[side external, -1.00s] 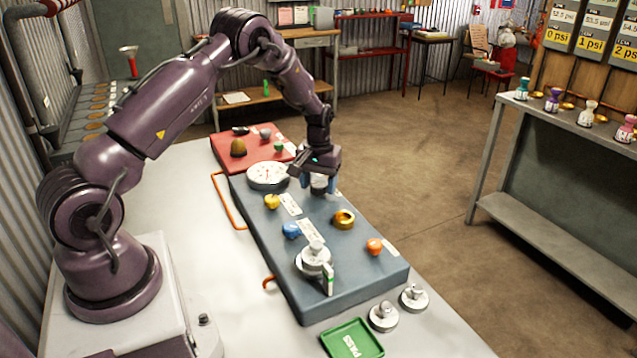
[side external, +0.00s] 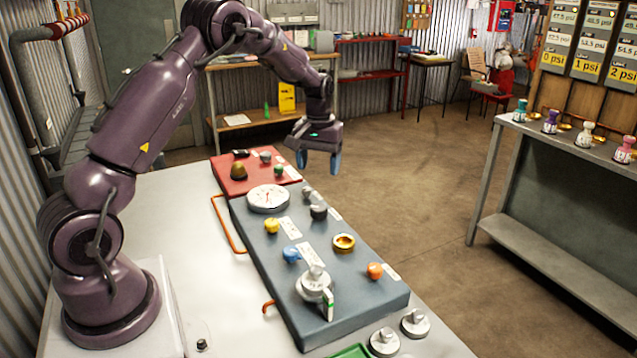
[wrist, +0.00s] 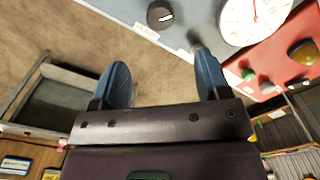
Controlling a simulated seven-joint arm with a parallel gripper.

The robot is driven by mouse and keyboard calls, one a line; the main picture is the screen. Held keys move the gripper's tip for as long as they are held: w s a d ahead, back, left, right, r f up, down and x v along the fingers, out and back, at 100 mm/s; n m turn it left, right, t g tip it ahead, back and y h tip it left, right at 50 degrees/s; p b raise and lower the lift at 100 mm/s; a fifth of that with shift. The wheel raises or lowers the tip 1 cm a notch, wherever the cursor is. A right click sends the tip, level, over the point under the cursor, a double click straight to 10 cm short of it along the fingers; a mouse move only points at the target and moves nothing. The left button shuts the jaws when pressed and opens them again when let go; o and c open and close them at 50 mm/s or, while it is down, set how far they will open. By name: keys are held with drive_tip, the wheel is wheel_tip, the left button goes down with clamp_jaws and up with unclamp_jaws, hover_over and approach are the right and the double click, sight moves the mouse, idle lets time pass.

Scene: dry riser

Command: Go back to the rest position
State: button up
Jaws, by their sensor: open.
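My gripper (side external: 318,162) is open and empty, with blue fingers pointing down. In the side view it hangs in the air above and behind the right far corner of the blue-grey panel (side external: 362,299). In the wrist view, the two blue fingers (wrist: 166,85) are spread apart with nothing between them and bare floor behind. A black knob (side external: 319,212) on the panel stands clear of the fingers; it also shows in the wrist view (wrist: 160,15). A white round gauge (side external: 268,199) sits at the panel's far end.
A red panel (side external: 245,184) adjoins the blue-grey one. The panel carries a yellow knob (side external: 271,226), a blue knob (side external: 291,254), a brass ring (side external: 344,243) and an orange knob (side external: 375,271). A grey shelf bench (side external: 560,160) stands at right. The floor between is free.

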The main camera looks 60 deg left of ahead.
drive_tip(key=shift+r, duration=0.7)
drive_tip(key=s+d+r+m+t, duration=0.2)
drive_tip(key=s+d+r+m, duration=0.2)
drive_tip(key=s+d+r, duration=0.3)
drive_tip(key=s+d+r+m+t, duration=0.3)
drive_tip(key=s+d+r, duration=0.5)
drive_tip(key=s+d, duration=0.8)
drive_tip(key=shift+s+r+m+t, duration=0.15)
drive_tip(key=shift+r+m+t, duration=0.15)
drive_tip(key=shift+m, duration=0.5)
drive_tip(key=shift+a, duration=0.1)
